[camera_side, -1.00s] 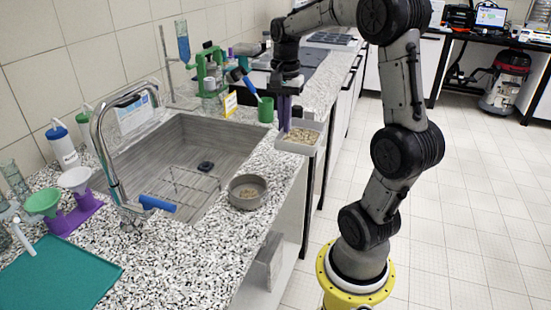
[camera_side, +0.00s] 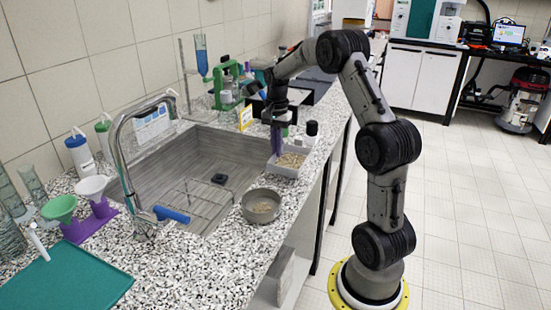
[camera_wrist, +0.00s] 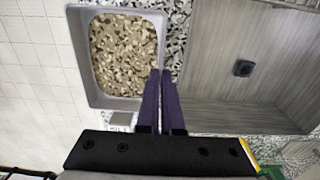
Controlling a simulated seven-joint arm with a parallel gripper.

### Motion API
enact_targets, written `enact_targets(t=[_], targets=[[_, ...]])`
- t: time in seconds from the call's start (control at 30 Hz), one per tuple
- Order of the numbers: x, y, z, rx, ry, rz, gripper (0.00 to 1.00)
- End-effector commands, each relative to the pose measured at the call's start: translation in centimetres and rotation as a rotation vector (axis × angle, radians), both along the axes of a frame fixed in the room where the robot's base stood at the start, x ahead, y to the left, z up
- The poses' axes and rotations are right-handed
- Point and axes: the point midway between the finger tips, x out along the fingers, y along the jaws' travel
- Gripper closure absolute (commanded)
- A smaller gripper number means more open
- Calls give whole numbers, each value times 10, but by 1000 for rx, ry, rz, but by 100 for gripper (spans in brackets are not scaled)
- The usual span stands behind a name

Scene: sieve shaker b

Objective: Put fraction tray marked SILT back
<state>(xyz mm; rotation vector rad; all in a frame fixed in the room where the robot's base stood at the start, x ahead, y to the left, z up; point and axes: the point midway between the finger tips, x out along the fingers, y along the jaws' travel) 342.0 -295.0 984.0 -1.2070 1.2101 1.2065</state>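A pale grey rectangular tray (camera_side: 289,171) filled with beige and brown grains is at the sink's right side, by the counter's front edge. The wrist view shows the tray (camera_wrist: 75,60) from above, roughly level. My gripper (camera_side: 276,152), with purple fingers, points down at its left wall. In the wrist view my gripper's fingertips (camera_wrist: 162,74) are close together with that wall between them. A small grey tab (camera_wrist: 121,119) sticks out from the tray. No marking is readable. I cannot tell whether the tray's underside touches the counter.
The sink (camera_side: 165,165) lies left of the tray, with a wire rack and tap. A round grey pan (camera_side: 262,206) of grains stands nearer on the counter. Open floor lies right.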

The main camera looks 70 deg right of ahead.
Motion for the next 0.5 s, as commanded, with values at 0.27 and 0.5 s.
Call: enact_targets(t=[0.27, 0.5], targets=[[6, -5, -28, 2, 2, 0, 100], [7, -6, -40, -1, -1, 0, 100]])
